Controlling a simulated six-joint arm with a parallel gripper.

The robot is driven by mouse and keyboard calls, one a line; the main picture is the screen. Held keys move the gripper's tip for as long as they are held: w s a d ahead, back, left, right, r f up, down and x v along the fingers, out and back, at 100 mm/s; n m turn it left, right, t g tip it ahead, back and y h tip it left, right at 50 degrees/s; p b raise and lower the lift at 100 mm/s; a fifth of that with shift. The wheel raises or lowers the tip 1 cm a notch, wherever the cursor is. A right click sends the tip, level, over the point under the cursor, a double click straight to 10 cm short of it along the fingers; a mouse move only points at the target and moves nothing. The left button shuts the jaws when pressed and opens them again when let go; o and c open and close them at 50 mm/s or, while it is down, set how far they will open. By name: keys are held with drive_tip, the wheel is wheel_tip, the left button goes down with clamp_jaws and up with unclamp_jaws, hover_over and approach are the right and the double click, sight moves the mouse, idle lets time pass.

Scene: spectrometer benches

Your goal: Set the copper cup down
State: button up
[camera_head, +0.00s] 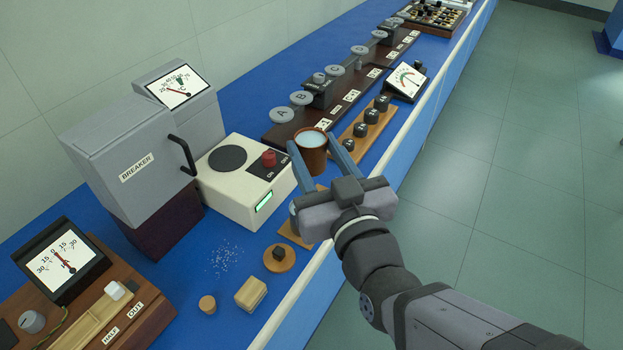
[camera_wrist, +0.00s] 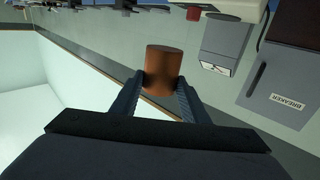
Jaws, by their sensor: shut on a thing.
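The copper cup (camera_head: 311,150) is between the two blue-grey fingers of my gripper (camera_head: 320,160) in the head view. It looks upright, with a pale, whitish content or inside showing at its top. The wrist view also shows the copper cup (camera_wrist: 163,70) between the fingertips of my gripper (camera_wrist: 162,92), which are shut on its sides. The cup appears to be above the blue bench, beside the white hot-plate-like box. The exact gap beneath the cup is hidden.
The white box (camera_head: 225,205) with a dark disc (camera_head: 228,159) and red knob (camera_head: 269,159) stands left of the cup. A grey BREAKER box (camera_head: 135,165) is farther left. A wooden strip with black knobs (camera_head: 361,130) lies right. Small blocks (camera_head: 250,293) sit at the front; bare blue bench (camera_head: 190,250) shows between.

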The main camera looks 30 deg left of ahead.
drive_tip(key=w+d+f+m+t+h, duration=0.2)
drive_tip(key=w+d+f, duration=0.35)
drive_tip(key=w, duration=0.35)
drive_tip(key=w+d+f+m+t+h, duration=0.2)
drive_tip(key=w+d+f, duration=0.3)
drive_tip(key=w, duration=0.4)
drive_tip(key=s+a+r+n+g+y, duration=0.5)
drive_tip(key=s+a+n+g+y, duration=0.3)
drive_tip(key=s+a+n+g, duration=0.3)
drive_tip(key=shift+m+g, duration=0.5)
drive_tip(key=shift+m, duration=0.2)
drive_tip(key=shift+d+f+b, duration=0.15)
drive_tip(key=shift+f, duration=2.3)
drive_tip(key=shift+d+f+b, duration=0.1)
drive_tip(key=shift+f+b, duration=0.05)
drive_tip(key=shift+f, duration=2.25)
drive_tip(key=shift+f, duration=0.1)
drive_tip(key=shift+f, duration=0.15)
drive_tip(key=o, duration=1.2)
drive_tip(key=shift+s, duration=0.1)
